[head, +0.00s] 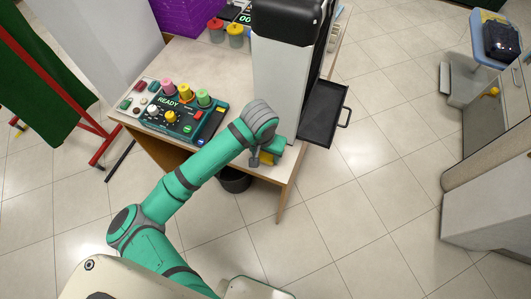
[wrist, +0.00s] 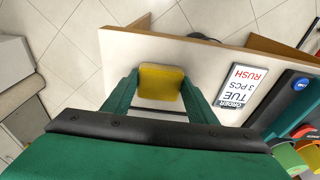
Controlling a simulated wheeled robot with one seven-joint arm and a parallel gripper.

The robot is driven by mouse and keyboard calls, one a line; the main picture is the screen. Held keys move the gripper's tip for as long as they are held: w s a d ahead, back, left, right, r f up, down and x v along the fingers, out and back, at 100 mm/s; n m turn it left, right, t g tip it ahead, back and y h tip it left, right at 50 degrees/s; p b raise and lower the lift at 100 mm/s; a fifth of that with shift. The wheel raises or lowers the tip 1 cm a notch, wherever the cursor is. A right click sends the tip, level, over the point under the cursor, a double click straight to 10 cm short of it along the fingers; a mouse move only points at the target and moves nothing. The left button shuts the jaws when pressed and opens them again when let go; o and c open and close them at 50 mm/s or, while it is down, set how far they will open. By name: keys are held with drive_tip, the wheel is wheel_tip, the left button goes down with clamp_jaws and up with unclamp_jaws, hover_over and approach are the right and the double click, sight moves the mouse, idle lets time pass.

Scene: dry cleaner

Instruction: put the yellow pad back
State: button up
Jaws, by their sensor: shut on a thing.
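The yellow pad (wrist: 161,82) is a small block with rounded corners. In the wrist view it sits between the two green fingers of my gripper (wrist: 158,96), which are shut on it. Behind it is the pale table top (wrist: 215,62). In the head view my gripper (head: 272,153) is low at the table's front right corner, beside the tall white and black machine (head: 280,70). The pad is mostly hidden there by my wrist. I cannot tell whether the pad touches the table.
A control panel (head: 158,121) with colored knobs and a READY display is on the table's left. The order card (wrist: 240,86) lies close to my gripper. A black tray (head: 318,112) juts out right of the machine. A dark bin (head: 234,181) stands below the table.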

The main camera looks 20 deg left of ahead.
sight(263, 160)
drive_tip(key=o, duration=1)
drive_tip(key=shift+f, duration=0.15)
drive_tip(key=r, duration=0.4)
drive_tip(key=s+r, duration=0.1)
drive_tip(key=r, duration=0.7)
drive_tip(key=shift+s+r, duration=0.15)
drive_tip(key=shift+s, duration=0.25)
